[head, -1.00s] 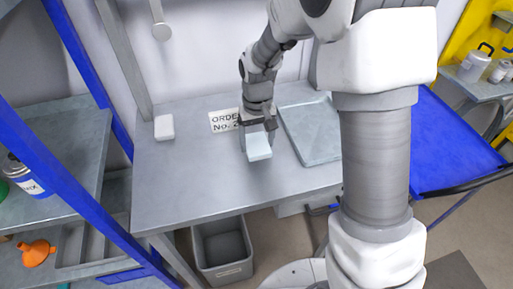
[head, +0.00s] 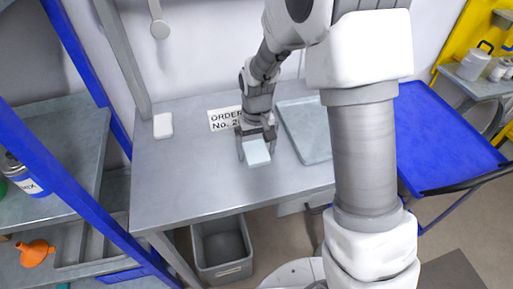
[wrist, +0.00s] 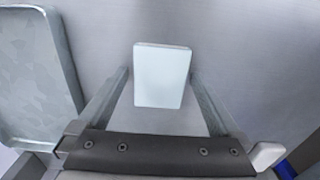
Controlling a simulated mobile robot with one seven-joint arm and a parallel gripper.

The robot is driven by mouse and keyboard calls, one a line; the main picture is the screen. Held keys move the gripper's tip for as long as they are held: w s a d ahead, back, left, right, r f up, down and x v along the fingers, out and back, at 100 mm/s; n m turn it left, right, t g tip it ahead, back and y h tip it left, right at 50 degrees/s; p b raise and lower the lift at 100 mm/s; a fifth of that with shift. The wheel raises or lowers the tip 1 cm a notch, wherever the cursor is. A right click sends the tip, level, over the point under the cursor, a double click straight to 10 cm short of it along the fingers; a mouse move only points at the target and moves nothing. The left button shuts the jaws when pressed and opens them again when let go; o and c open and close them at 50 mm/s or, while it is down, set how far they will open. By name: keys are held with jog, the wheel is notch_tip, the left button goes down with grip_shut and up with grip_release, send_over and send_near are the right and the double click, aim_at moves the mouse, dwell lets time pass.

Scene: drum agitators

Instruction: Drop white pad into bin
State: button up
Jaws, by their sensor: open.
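A white pad (head: 163,126) lies alone at the left of the grey table. A second pad, pale bluish-white (head: 257,153), is at my gripper (head: 257,146) near the middle of the table. In the wrist view this pale pad (wrist: 162,75) sits between my gripper's fingers (wrist: 160,75), which are spread to either side of it. My gripper is open; the pad seems to lie flat on the table, though contact is hard to tell. The grey bin (head: 222,270) stands on the floor below the table's front edge, and its inside looks empty.
A grey tray (head: 318,155) lies right of my gripper; it also shows in the wrist view (wrist: 72,85). An order sign (head: 222,119) is behind my gripper. A blue-posted shelf (head: 62,165) stands left, a blue cart (head: 445,145) right. The table's front left is clear.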

notch_tip(320, 180, up, 12)
jog(key=p, duration=0.1)
jog(key=s+d+r+m+t, duration=0.1)
jog(key=s+d+r+t, duration=0.2)
jog(key=s, duration=0.4)
jog(key=s+d+r+t, duration=0.1)
jog(key=s+d+r, duration=0.3)
jog(key=s+r, duration=0.2)
jog(key=s+d+r+m+t, duration=0.1)
jog(key=s+d+r+t, duration=0.2)
jog(key=s, duration=0.4)
jog(key=n+g, duration=0.2)
jog(key=g, duration=0.5)
send_over(254, 150)
notch_tip(254, 150, down, 7)
notch_tip(254, 150, down, 12)
jog(key=shift+b, duration=0.7)
jog(key=f, duration=0.5)
jog(key=shift+s+d+f, duration=0.1)
jog(key=shift+s+d, duration=0.1)
jog(key=shift+d, duration=0.1)
jog(key=c, duration=1.3)
